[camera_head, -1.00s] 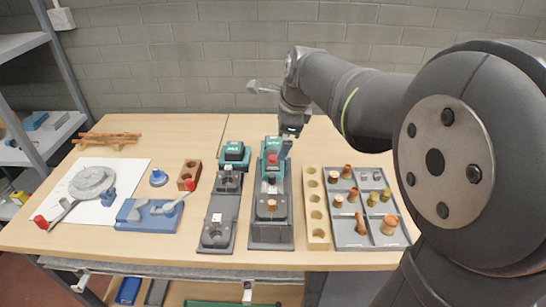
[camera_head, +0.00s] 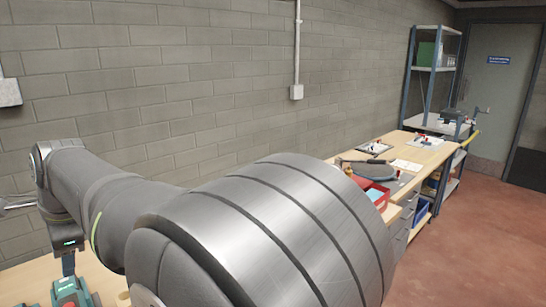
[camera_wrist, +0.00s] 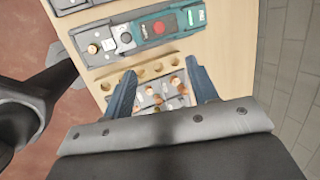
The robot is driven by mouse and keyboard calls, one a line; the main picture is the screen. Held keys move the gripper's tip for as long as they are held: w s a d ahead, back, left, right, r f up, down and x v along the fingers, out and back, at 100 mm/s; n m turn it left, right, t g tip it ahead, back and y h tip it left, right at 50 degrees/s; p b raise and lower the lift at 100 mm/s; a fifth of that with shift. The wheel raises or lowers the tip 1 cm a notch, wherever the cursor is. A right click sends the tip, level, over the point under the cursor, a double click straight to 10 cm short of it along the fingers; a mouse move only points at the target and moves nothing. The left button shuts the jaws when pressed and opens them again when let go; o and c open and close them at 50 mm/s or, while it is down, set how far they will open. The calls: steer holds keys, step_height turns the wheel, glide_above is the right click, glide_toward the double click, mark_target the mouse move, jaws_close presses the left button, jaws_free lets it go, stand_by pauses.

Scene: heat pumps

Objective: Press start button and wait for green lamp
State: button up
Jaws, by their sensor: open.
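The test station (camera_wrist: 165,25) has a teal housing with a red round part (camera_wrist: 187,17), a dark round part (camera_wrist: 158,28) and a pale round part (camera_wrist: 126,37) along it. I cannot tell which is the start button. A small green patch (camera_wrist: 202,15) sits at its end; whether it is a lit lamp cannot be told. The teal housing (camera_head: 72,292) also shows at the lower left of the head view, mostly cut off. My gripper (camera_wrist: 160,85) is open and empty, its two blue fingers apart from the station and over the parts tray.
The parts tray (camera_wrist: 168,96) and a wooden strip with holes (camera_wrist: 142,77) lie between the fingers and the station. A second bench (camera_head: 430,152) with a red bin (camera_head: 372,190) stands to the right, with shelving (camera_head: 432,75) and a door (camera_head: 503,80) beyond.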

jaws_close()
stand_by(1.3)
